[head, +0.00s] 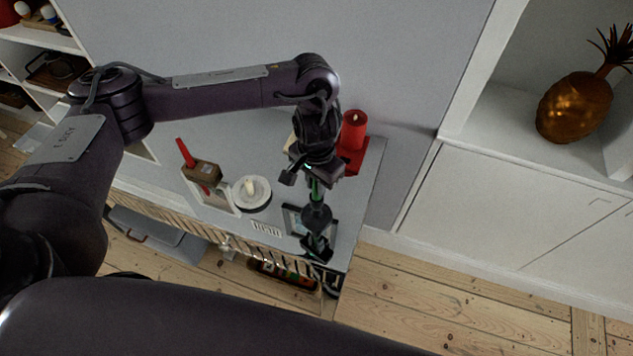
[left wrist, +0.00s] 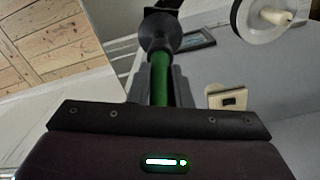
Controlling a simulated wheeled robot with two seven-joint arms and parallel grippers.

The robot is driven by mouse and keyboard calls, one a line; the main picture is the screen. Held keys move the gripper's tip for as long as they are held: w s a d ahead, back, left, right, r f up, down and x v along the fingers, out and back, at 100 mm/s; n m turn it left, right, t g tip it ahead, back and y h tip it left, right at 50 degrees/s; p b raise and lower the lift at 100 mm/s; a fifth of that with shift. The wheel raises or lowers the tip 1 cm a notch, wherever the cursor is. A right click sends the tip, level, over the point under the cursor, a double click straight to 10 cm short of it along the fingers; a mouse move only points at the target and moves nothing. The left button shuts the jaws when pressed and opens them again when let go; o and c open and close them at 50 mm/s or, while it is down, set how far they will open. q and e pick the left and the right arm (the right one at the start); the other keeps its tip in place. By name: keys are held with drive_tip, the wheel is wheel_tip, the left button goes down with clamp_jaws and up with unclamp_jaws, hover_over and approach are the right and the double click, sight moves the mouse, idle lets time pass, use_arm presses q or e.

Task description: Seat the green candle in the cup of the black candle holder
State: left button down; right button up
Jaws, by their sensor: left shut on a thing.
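My left gripper (head: 313,180) is over the right part of the white shelf top, shut on the green candle (head: 315,190). In the left wrist view the green candle (left wrist: 160,78) stands between the two fingers. The black candle holder (head: 316,218) is just beyond the candle's far end, with its dark base on the shelf top near the front edge. The holder's flared cup (left wrist: 160,36) meets the candle's end in the left wrist view. I cannot tell how deep the candle sits in the cup. My right gripper is not in view.
A red candle on a red holder (head: 353,135) stands close behind the gripper. A white candle on a round dish (head: 251,191), a red candle in a wooden block (head: 202,170) and a picture frame (head: 292,217) are on the left and beside the holder. A white cabinet (head: 520,205) stands right.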

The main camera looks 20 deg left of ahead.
use_arm(q)
drive_tip(key=shift+f, duration=0.1)
drive_tip(key=c, duration=1.3)
unclamp_jaws()
wheel_tip(320, 180, up, 12)
drive_tip(key=shift+r+p, duration=0.2)
drive_tip(key=shift+p, duration=0.25)
